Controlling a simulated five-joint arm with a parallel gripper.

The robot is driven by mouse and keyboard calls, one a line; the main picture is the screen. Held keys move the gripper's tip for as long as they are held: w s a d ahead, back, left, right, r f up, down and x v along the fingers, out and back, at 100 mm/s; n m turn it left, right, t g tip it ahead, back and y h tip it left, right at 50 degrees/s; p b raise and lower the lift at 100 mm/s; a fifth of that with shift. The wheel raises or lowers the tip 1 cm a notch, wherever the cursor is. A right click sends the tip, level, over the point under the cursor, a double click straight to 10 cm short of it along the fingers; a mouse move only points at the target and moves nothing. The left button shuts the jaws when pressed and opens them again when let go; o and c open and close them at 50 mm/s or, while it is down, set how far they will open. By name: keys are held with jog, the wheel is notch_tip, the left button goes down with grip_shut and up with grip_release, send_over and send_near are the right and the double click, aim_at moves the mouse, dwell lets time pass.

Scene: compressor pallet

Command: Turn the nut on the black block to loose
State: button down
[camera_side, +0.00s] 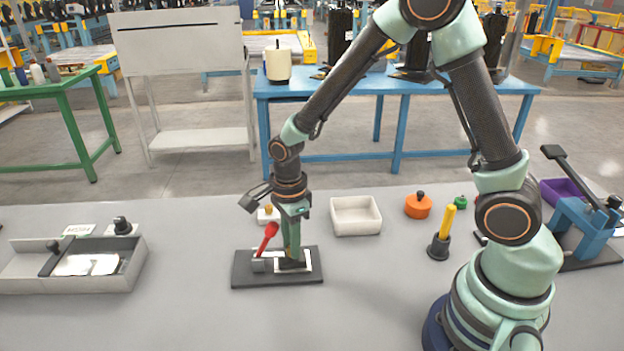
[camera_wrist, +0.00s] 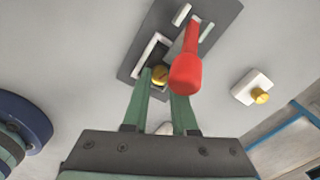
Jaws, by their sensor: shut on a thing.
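A dark base plate (camera_side: 240,275) lies flat on the grey table under my gripper; it also shows in the wrist view (camera_wrist: 215,15). On it are a pale frame and a small black block (camera_side: 293,264), mostly hidden by my fingers. A red-handled lever (camera_side: 268,238) stands tilted beside my fingers, and its red grip (camera_wrist: 186,72) looms close in the wrist view. My gripper (camera_side: 291,256) points straight down, its green fingers shut on a brass nut (camera_wrist: 159,75) at the block. The nut is hidden in the side view, and its turn angle cannot be told.
A white block with a brass knob (camera_side: 267,216) stands just behind the plate. A white tray (camera_side: 356,231), an orange knobbed disc (camera_side: 418,206) and a yellow-handled tool (camera_side: 445,227) stand to the right. A grey divided tray (camera_side: 25,285) lies left. The front table is clear.

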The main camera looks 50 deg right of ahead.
jog(key=shift+n, duration=0.5)
jog(key=c, duration=0.7)
grip_release()
notch_tip(320, 180, up, 12)
jog(key=shift+r, duration=0.1)
